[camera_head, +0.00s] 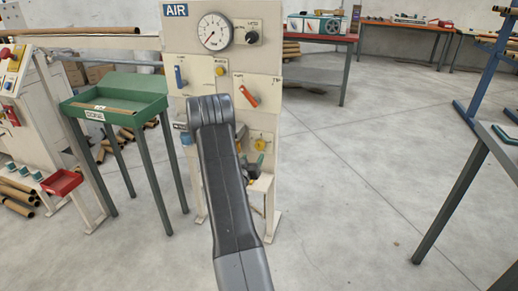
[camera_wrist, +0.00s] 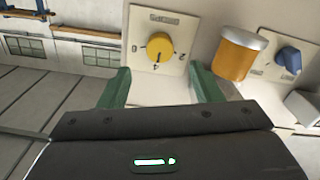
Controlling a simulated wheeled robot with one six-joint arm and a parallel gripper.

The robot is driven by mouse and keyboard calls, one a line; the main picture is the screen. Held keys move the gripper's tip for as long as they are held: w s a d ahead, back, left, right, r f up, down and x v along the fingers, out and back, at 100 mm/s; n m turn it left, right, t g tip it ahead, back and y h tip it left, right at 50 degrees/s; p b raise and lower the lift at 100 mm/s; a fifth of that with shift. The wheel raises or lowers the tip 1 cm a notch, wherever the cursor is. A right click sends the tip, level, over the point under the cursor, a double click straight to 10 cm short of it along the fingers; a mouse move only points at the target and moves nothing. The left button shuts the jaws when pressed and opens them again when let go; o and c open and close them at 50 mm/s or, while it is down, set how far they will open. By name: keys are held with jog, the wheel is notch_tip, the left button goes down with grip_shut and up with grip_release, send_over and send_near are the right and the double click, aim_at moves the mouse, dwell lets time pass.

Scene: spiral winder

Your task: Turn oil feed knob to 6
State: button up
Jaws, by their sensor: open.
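A round yellow knob (camera_wrist: 159,47) sits on a pale square plate (camera_wrist: 139,22) with small scale marks in the wrist view. A yellow knob also shows in the head view (camera_head: 260,144), low on the AIR panel. My gripper (camera_wrist: 162,82) has its green fingers apart, with nothing between them. The knob lies ahead of the gap, apart from both fingers. In the head view my arm covers part of the panel.
An amber cylinder (camera_wrist: 235,58) with a metal cap stands close beyond the right finger, with a blue knob (camera_wrist: 288,58) farther right. The AIR panel (camera_head: 176,40) also carries a gauge (camera_head: 213,32) and an orange lever (camera_head: 247,95). A green tray table (camera_head: 115,110) stands left.

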aim_at(259, 148)
jog(key=x, duration=0.8)
jog(key=shift+w+d, duration=0.15)
jog(key=shift+w, duration=0.2)
jog(key=c, duration=1)
jog(key=shift+b, duration=0.3)
